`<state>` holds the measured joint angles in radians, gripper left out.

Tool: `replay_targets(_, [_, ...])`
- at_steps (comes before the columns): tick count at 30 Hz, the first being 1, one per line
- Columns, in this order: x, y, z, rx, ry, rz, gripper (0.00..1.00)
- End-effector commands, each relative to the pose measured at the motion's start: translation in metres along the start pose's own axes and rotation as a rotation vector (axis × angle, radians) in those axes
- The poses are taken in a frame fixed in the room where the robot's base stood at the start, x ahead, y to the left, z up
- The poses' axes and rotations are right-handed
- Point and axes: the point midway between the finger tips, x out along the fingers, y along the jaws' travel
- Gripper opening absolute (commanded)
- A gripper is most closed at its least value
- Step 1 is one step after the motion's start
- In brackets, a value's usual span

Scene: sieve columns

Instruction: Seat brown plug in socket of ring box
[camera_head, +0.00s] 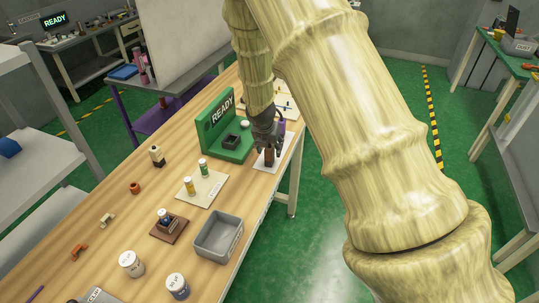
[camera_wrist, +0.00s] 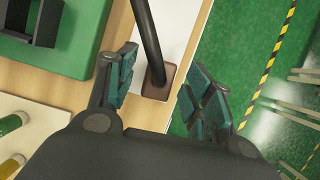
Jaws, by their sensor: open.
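A brown plug (camera_head: 269,158) stands on a white mat by the table's right edge. It also shows in the wrist view (camera_wrist: 151,91), with a dark rod or cable rising from it toward the camera. My gripper (camera_head: 267,142) is open just above and around the plug; in the wrist view its two fingers (camera_wrist: 158,76) are spread on either side of it. I cannot tell whether they touch it. A green station (camera_head: 222,120) with a READY sign stands to the left and holds a dark square socket (camera_head: 231,141). I cannot tell for sure which thing is the ring box.
A cream board (camera_head: 205,192) with green and yellow capped vials lies in front of the station. A brown block with a knob (camera_head: 168,226), a grey bin (camera_head: 217,236) and white jars (camera_head: 131,263) stand nearer. Bare wood lies between several small parts on the left.

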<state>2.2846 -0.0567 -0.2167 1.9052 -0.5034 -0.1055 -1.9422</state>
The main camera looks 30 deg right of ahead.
Motion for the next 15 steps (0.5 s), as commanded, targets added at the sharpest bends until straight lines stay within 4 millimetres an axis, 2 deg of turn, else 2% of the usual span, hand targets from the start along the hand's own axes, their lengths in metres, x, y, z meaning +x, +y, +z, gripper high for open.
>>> replay_targets(11, [0.0066, 0.0002, 0.0001, 0.0, -0.001, 0.001, 0.52])
replay_targets(15, [0.0066, 0.0002, 0.0, 0.0, 0.0, 0.0, 0.3])
